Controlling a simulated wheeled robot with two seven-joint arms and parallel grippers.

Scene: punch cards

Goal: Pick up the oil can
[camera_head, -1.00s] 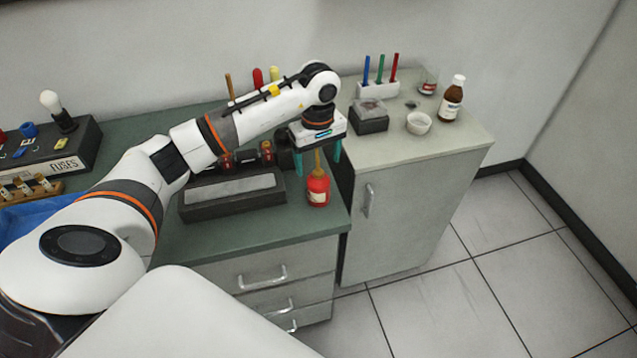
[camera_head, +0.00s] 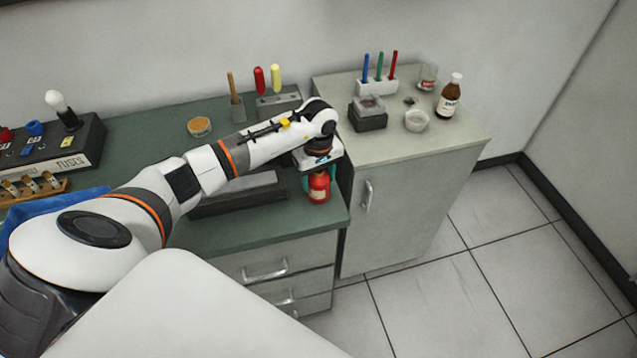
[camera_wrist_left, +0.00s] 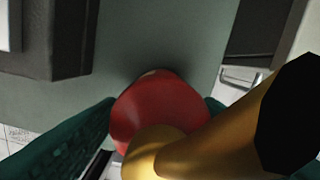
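The oil can (camera_head: 319,189) has a red body with a pale label and stands on the green worktop near its front right corner. My left gripper (camera_head: 319,180) is over it from above, with one teal finger on each side of the red body. In the left wrist view the red body (camera_wrist_left: 150,105) sits between the fingers, which appear to touch it, and the golden spout (camera_wrist_left: 200,130) points toward the camera. The gripper looks shut on the can. The can's top is hidden by the gripper in the head view. My right gripper is not in view.
A dark box (camera_head: 240,197) lies close left of the can. The taller grey cabinet (camera_head: 395,215) rises close to its right, bearing a brown bottle (camera_head: 449,98), a white bowl (camera_head: 417,121) and a pen holder (camera_head: 377,87). A fuse box (camera_head: 75,150) stands far left.

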